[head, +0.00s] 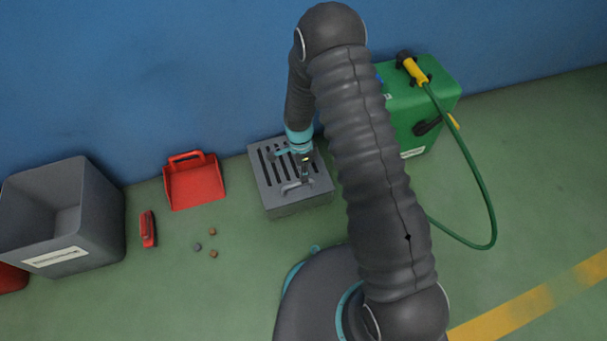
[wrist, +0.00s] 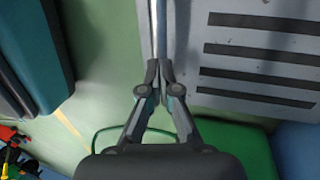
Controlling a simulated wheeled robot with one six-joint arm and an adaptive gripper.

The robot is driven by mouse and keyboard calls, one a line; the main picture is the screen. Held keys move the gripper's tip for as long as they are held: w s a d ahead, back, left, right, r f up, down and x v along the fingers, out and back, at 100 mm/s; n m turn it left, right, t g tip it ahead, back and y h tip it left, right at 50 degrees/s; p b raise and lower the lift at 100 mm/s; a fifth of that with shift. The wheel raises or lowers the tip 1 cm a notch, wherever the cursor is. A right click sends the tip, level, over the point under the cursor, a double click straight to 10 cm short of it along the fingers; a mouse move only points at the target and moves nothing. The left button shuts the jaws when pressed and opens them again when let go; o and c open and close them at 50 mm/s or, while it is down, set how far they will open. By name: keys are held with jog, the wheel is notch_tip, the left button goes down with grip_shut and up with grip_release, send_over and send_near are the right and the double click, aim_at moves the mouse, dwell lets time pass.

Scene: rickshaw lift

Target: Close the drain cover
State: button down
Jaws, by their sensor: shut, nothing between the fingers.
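The drain cover (head: 267,175) is a grey plate with dark parallel slots on top of a low grey box (head: 300,210) in the middle of the head view. It looks flat there, but I cannot tell if a small gap remains under it. A pale grey handle (head: 292,188) shows near its front edge. My gripper (head: 306,176) points down over the cover, close to the handle, and partly hides it. In the wrist view the cover (wrist: 255,62) fills the upper right.
A red dustpan (head: 194,182), a red brush (head: 147,229), several small lumps (head: 213,253) and a grey bin (head: 62,225) are to the left. A green box (head: 425,100) with a green hose (head: 480,190) is to the right. The blue wall (head: 130,70) stands behind.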

jog(key=s+p+v, duration=0.1)
jog(key=p+v, duration=0.2)
jog(key=v, duration=1.1)
jog(key=shift+r, duration=0.1)
jog(key=s+d+r+n+t+p, duration=0.1)
jog(key=s+d+r+n+t, duration=0.2)
jog(key=s+r, duration=0.5)
jog(key=s+d+r+n+t+p, duration=0.1)
jog(key=s+d+r+n, duration=0.5)
jog(key=r, duration=1.1)
jog(key=s+d+r+n+t+p, duration=0.1)
jog(key=s+d+r+n+t, duration=0.3)
jog(key=s+r, duration=0.6)
notch_tip(320, 180, up, 3)
jog(key=shift+s+d+f+n+t+y, duration=0.2)
jog(key=shift+d+n+t+y, duration=0.1)
jog(key=shift+n, duration=0.6)
